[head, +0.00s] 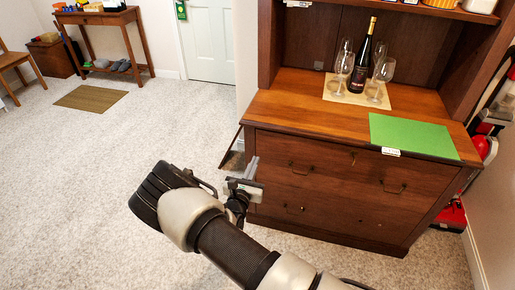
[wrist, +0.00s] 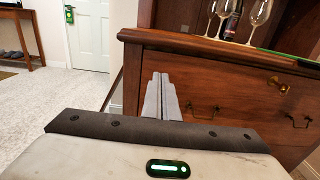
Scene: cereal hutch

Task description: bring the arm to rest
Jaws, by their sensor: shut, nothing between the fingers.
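My gripper (head: 251,168) is in front of the left side of the wooden hutch (head: 330,110), below the level of its counter top. In the wrist view the two grey fingers (wrist: 161,97) are side by side and shut, with nothing between them. They show against the hutch's front and do not appear to hold anything. My arm reaches up from the bottom of the head view.
On the counter stand a dark bottle (head: 361,62) and several wine glasses on a beige mat (head: 336,94). A green mat (head: 412,136) lies to their right. A red vacuum-like object (head: 452,216) stands right of the hutch. Carpet (head: 90,170) at left is clear.

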